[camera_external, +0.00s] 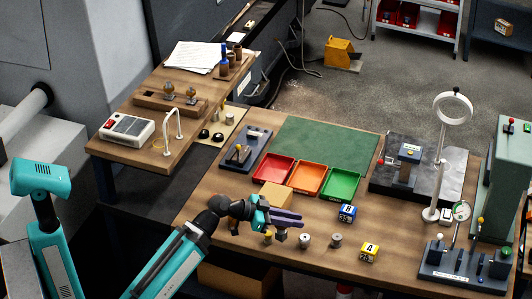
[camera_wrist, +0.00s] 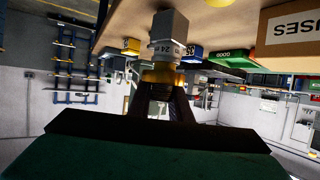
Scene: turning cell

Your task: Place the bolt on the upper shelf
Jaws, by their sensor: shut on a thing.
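My gripper (camera_external: 287,219) is over the front of the wooden workbench, left of the blue and yellow lettered cubes. In the wrist view my gripper (camera_wrist: 165,88) is shut on a grey piece with a block-shaped head, which I take for the bolt (camera_wrist: 170,27). Its lower part is hidden between the fingers. In the external view I cannot clearly separate the bolt from the dark fingers. A grey rack (camera_external: 461,5) with red bins stands at the back right; I cannot tell whether it holds the upper shelf.
Small metal parts (camera_external: 305,241) stand near my gripper. Red (camera_external: 273,169), orange (camera_external: 307,178) and green (camera_external: 340,184) trays lie behind it. The blue cube (camera_external: 347,213) and yellow cube (camera_external: 370,252) are to the right. A ring lamp (camera_external: 453,108) rises at right. The green mat (camera_external: 325,142) is clear.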

